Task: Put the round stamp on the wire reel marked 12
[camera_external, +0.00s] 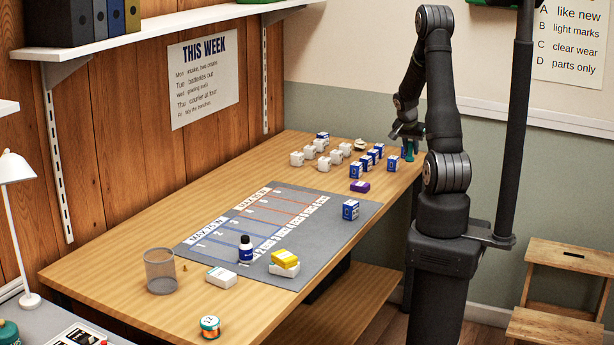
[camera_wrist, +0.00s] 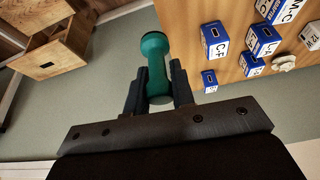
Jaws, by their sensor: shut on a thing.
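The round stamp is green with a knobbed handle; in the wrist view the stamp (camera_wrist: 154,50) sits between the fingers of my gripper (camera_wrist: 158,90), which is shut on it. In the external view my gripper (camera_external: 408,138) is at the far right end of the table, with the stamp (camera_external: 409,153) partly showing below it. Whether the stamp touches the table is unclear. The wire reel marked 12 (camera_external: 209,327) is a small orange and teal round piece with a pale labelled top, at the near end of the table, far from my gripper. Its top looks bare.
Several blue boxes (camera_external: 355,170) and white cubes (camera_external: 309,152) stand near my gripper. A mesh cup (camera_external: 160,271) and a white box (camera_external: 221,277) stand behind the reel.

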